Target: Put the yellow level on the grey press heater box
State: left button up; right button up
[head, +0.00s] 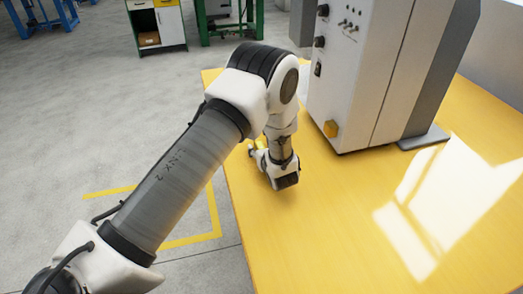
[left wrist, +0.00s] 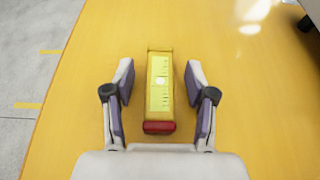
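The yellow level (left wrist: 159,105) lies on the yellow table, seen lengthwise in the left wrist view, with a red end nearest my palm. My left gripper (left wrist: 160,70) is open, with one finger on each side of the level and visible gaps between. In the head view my left gripper (head: 256,152) is low at the table's left edge, mostly hidden by my wrist; a small yellow bit of the level (head: 260,143) seems to show there. The grey press heater box (head: 357,75) stands upright on the table to the right. My right gripper is in neither view.
The yellow table (head: 330,220) is mostly clear, with a bright light patch at the right. A cabinet (head: 158,25) and green frame (head: 228,22) stand on the floor behind.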

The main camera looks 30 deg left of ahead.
pick_arm(q)
grip_shut()
jog(key=shift+r, duration=0.15)
